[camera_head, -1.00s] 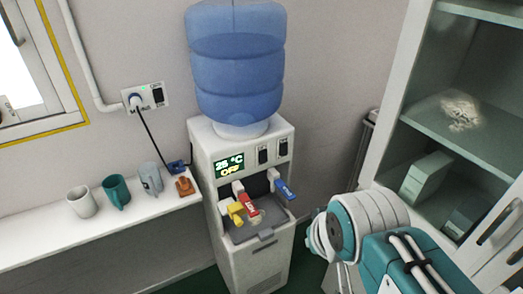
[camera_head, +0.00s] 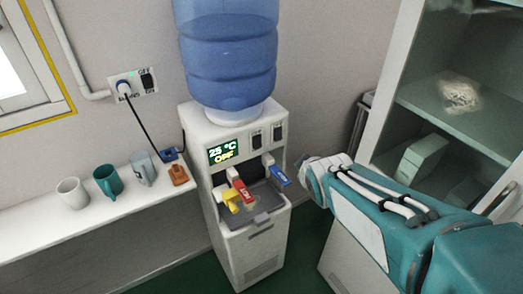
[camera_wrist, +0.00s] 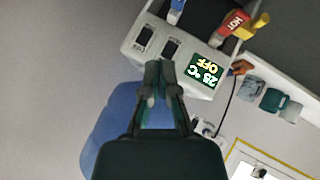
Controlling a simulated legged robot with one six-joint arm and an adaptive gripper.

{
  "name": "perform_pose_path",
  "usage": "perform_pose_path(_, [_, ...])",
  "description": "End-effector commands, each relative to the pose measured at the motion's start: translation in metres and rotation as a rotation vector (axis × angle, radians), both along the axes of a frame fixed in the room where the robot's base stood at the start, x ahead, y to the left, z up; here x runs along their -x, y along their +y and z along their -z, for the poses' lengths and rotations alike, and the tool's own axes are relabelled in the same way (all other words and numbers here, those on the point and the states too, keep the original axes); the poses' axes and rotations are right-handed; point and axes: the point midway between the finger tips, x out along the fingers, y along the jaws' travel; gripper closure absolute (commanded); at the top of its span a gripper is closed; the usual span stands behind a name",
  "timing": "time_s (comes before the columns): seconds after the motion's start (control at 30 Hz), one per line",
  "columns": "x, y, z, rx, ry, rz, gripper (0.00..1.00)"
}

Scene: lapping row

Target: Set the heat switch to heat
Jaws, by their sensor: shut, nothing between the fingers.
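The white water dispenser (camera_head: 225,175) stands against the wall with a blue bottle (camera_head: 228,55) on top. Its display (camera_head: 222,151) reads 25 °C and OFF. Two black rocker switches sit right of the display: the nearer one (camera_head: 257,138) and the farther one (camera_head: 278,131); their labels are too small to read surely. The wrist view is upside down and shows the nearer switch (camera_wrist: 170,48) and the farther switch (camera_wrist: 144,38). My gripper (camera_wrist: 158,72) is shut and empty, its tips showing just below the nearer switch in that view. In the head view the fingers are not visible.
Red hot (camera_head: 241,190), blue (camera_head: 279,176) and yellow (camera_head: 228,200) taps stick out below the switches. A shelf at left holds cups (camera_head: 108,182). A wall socket (camera_head: 133,87) feeds a black cord. A glass-fronted cabinet (camera_head: 385,110) stands at right.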

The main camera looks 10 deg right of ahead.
Motion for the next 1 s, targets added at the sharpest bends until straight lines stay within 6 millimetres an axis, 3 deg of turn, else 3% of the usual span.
perform_pose_path(0.2, [-0.058,-0.013,0.036,0.272,-0.137,-0.285,1.00])
perform_pose_path(0.4, [-0.089,-0.010,0.069,0.484,-0.300,-0.538,1.00])
perform_pose_path(0.7, [-0.096,0.004,0.105,0.692,-0.574,-0.768,1.00])
perform_pose_path(1.0, [-0.094,0.008,0.108,0.734,-0.647,-0.796,1.00])
